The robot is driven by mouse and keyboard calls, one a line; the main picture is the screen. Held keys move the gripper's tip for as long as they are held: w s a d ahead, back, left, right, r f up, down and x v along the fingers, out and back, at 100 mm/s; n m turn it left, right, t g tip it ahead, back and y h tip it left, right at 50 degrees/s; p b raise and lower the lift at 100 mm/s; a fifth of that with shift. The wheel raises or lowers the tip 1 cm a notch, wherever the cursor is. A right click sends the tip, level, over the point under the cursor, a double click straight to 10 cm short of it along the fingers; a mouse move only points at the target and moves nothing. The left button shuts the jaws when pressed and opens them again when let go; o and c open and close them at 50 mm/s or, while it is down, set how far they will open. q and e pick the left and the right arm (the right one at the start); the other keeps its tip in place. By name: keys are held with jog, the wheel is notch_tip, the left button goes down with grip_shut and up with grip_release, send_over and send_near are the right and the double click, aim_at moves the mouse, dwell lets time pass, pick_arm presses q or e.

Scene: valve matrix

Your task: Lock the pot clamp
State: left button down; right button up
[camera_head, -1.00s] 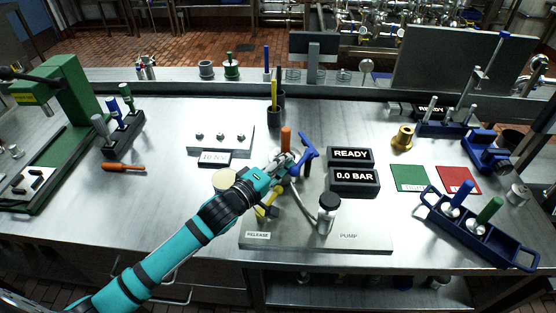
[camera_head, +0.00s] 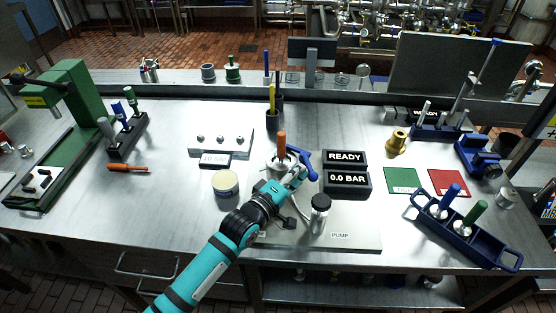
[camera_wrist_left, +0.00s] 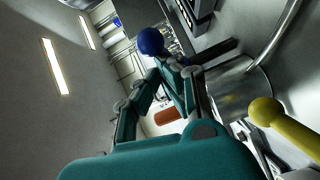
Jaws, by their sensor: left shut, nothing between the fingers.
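The pot (camera_head: 277,163) stands on the pump plate, mostly behind my left gripper; its metal side shows in the left wrist view (camera_wrist_left: 235,88). An orange handle (camera_head: 282,145) rises upright at the pot. The blue clamp lever (camera_head: 306,161) lies at the pot's right side, and its blue ball end (camera_wrist_left: 150,41) shows just past my fingers in the left wrist view. My left gripper (camera_head: 303,174) is shut and empty, close beside the lever; I cannot tell whether they touch. A yellow-ended lever (camera_wrist_left: 270,113) is beside the pot in the left wrist view. My right gripper is not in view.
A black-capped bottle (camera_head: 320,214) stands on the pump plate (camera_head: 358,236) just right of my gripper. READY (camera_head: 345,157) and 0.0 BAR (camera_head: 347,180) displays are close on the right. A round tin (camera_head: 226,184) is left.

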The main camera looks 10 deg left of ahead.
aim_at(312, 175)
pick_arm(q)
jog(key=shift+w+d+p, duration=0.15)
jog(key=shift+d+p, duration=0.15)
jog(key=shift+d, duration=0.7)
jog(key=shift+w+d+p, duration=0.15)
jog(key=shift+d+p, duration=0.15)
jog(key=shift+d, duration=0.8)
jog(key=shift+w+d+r, duration=0.15)
jog(key=shift+w, duration=0.05)
jog(key=shift+s, duration=0.25)
jog(key=v, duration=1.1)
jog(key=shift+s+a+f, duration=0.25)
jog(key=shift+a+f, duration=0.1)
jog(key=shift+a, duration=0.1)
jog(key=shift+f, duration=0.1)
